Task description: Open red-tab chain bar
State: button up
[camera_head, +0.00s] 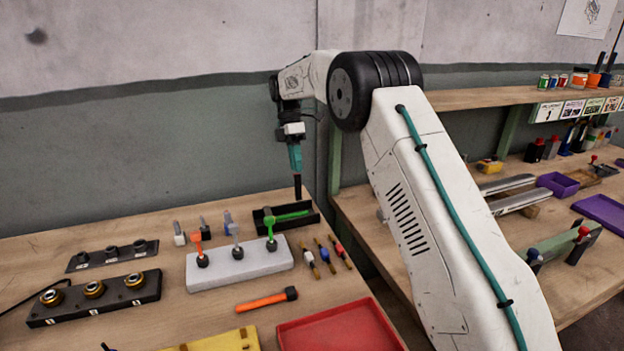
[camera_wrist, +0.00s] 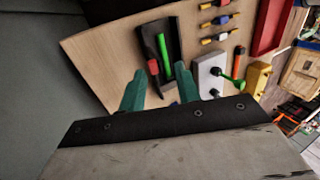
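At the right in the head view, a green bar (camera_head: 563,243) spans dark uprights, with a red knob (camera_head: 583,232) at its right end. I see no chain clearly and cannot tell for sure that this is the red-tab chain bar. A smaller red knob (camera_head: 593,160) stands further back. My gripper (camera_head: 297,180) points down over the far edge of the left bench, by a black tray, far left of the green bar. In the wrist view my gripper's teal fingers (camera_wrist: 160,85) are apart. A dark piece shows below the gripper; whether it is held is unclear.
The black tray (camera_head: 312,219) holds a green-handled tool. Nearby are a grey block (camera_head: 225,273) with upright tools, an orange-handled tool (camera_head: 262,301) and a red tray (camera_head: 340,330). A purple tray (camera_head: 604,212) lies on the right bench. A shelf (camera_head: 480,97) runs above it.

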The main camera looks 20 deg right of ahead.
jog(key=s+r, duration=0.1)
jog(key=s, duration=1.3)
jog(key=shift+s+r, duration=0.15)
jog(key=shift+r, duration=0.1)
jog(key=s+d+r+m+t, duration=0.1)
jog(key=s+m, duration=0.5)
jog(key=s, duration=0.6)
jog(key=s+d+r+m+t, duration=0.1)
jog(key=s+r+m+t, duration=0.2)
jog(key=s+m, duration=0.3)
jog(key=s+d+r+m+t, duration=0.1)
jog(key=s+m, duration=0.5)
jog(key=s, duration=1.1)
jog(key=shift+s+d+r+t, duration=0.3)
jog(key=shift+r+t, duration=0.2)
jog(key=shift+r, duration=0.3)
